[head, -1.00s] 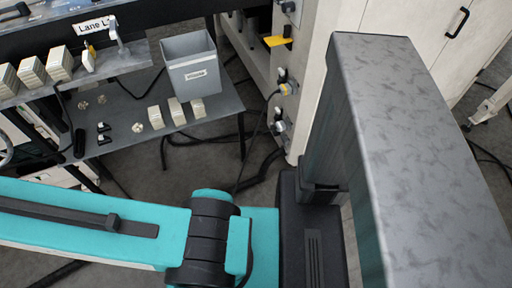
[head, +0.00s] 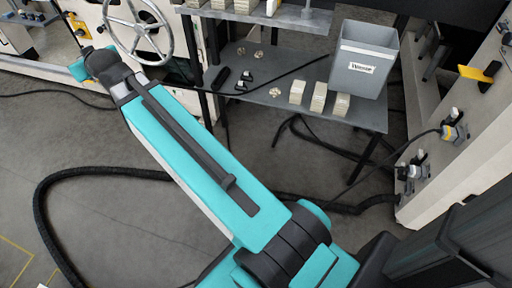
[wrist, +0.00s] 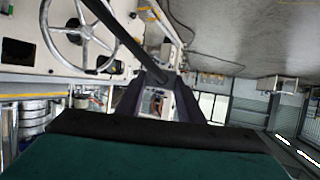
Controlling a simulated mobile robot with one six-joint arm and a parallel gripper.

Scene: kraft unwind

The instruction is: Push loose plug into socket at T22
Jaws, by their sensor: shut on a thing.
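In the wrist view, the two dark fingers of my gripper (wrist: 162,80) come together on a dark, cable-like thing (wrist: 118,32). It runs from the fingertips up to the top left; its held end is hidden or too dark to identify as a plug. In the head view my arm reaches to the upper left, and the fingers do not show clearly. I cannot read a T22 label.
A dark shelf table (head: 265,112) holds pale blocks, small black parts and a grey waste bin (head: 362,62). A handwheel (head: 137,28) is on the machine at the upper left. Thick black cable (head: 48,185) lies on the floor. Open floor shows around my arm.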

